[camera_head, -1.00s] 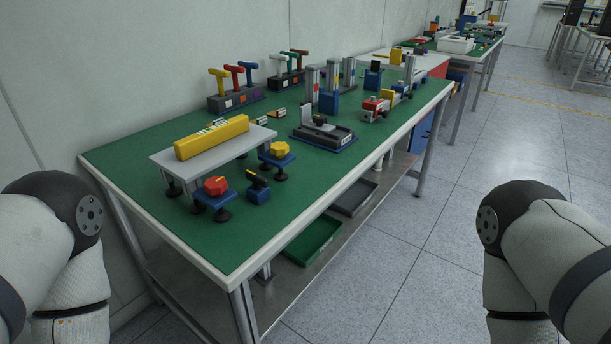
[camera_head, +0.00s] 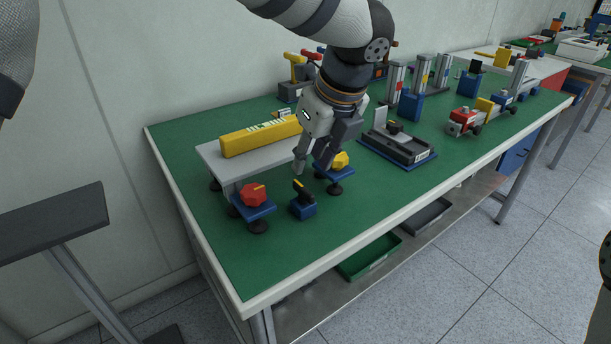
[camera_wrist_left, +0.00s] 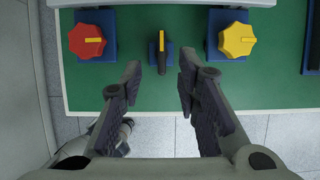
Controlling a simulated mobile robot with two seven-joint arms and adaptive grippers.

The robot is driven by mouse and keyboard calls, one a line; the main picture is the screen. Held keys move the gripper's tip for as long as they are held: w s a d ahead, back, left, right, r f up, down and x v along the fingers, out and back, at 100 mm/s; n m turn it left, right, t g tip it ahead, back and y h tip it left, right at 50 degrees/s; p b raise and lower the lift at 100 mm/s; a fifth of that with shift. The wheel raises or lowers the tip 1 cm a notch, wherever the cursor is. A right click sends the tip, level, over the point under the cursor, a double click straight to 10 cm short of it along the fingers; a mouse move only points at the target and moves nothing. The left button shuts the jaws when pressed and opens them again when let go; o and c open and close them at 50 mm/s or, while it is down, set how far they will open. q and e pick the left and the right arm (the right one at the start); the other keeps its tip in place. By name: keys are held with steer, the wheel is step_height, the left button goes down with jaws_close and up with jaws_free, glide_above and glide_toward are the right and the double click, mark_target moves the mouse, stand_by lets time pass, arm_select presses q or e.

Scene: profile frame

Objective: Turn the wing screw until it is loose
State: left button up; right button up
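The wing screw (camera_head: 301,185) is a small black wing with a yellow stripe on a blue block (camera_head: 303,208), standing on the green table top between a red knob (camera_head: 254,194) and a yellow knob (camera_head: 340,160). In the left wrist view the wing screw (camera_wrist_left: 162,46) points straight along the picture, with the red knob (camera_wrist_left: 86,40) left and the yellow knob (camera_wrist_left: 237,39) right. My left gripper (camera_head: 312,164) is open and empty above and behind the wing screw, apart from it. In the left wrist view its fingers (camera_wrist_left: 160,80) are spread. My right gripper is out of view.
A yellow bar (camera_head: 262,137) lies on a raised grey plate (camera_head: 216,155) behind the knobs. A black fixture (camera_head: 400,147) stands to the right. The table's front corner (camera_head: 244,310) is clear. A dark panel on a post (camera_head: 52,226) stands at the left.

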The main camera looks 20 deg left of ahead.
mark_target(302, 186)
arm_select(q)
steer(key=x, duration=0.8)
steer(key=shift+w, duration=0.15)
steer(key=shift+d, duration=0.1)
jaws_close()
